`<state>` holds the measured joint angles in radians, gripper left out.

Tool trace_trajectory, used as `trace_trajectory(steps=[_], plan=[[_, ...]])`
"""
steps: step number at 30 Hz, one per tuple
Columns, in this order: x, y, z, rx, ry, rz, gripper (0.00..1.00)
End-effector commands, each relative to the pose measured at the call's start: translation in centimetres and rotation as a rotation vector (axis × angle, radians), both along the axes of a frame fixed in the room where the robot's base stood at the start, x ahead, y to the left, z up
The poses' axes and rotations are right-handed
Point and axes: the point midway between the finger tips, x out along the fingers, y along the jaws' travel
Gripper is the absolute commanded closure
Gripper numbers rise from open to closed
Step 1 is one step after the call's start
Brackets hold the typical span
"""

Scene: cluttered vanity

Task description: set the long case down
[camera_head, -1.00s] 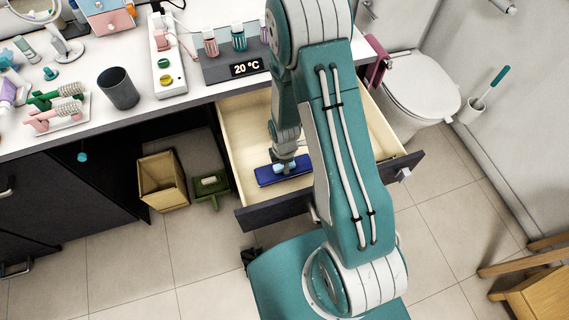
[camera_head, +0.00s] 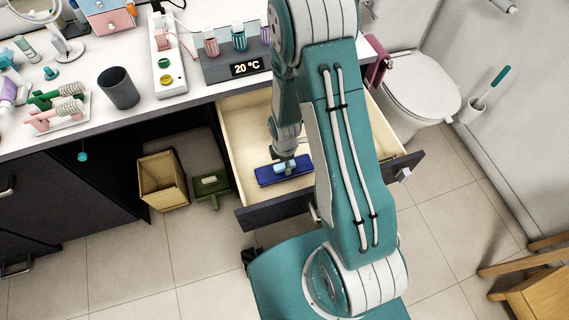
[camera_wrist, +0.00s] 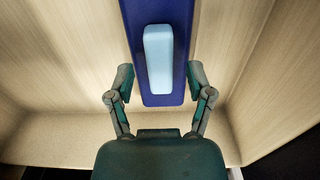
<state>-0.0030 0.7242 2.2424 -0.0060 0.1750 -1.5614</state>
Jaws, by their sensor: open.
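The long case is dark blue with a raised light blue piece on top. It lies in the open drawer in the head view (camera_head: 270,177) and runs up out of the top of the wrist view (camera_wrist: 186,82). My gripper (camera_wrist: 160,84) is open, its two fingers spread to either side of the case's near end. In the head view my gripper (camera_head: 286,166) is just above the case, and the arm hides part of the drawer. The case appears to rest on the drawer floor.
The pale wooden drawer (camera_head: 237,128) is pulled out, with its dark front (camera_head: 268,213) toward me. Its walls rise around the case. A dark cup (camera_head: 119,90) and a grey unit reading 20 °C (camera_head: 222,70) stand on the counter. Two bins stand on the floor at left.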

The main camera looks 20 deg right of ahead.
Motion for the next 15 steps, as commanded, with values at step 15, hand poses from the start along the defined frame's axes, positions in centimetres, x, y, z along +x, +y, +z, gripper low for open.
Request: trace_trajectory(steps=[15], plan=[[0.1, 0.0, 8.8, 0.0, -0.005, 0.0, 0.32]])
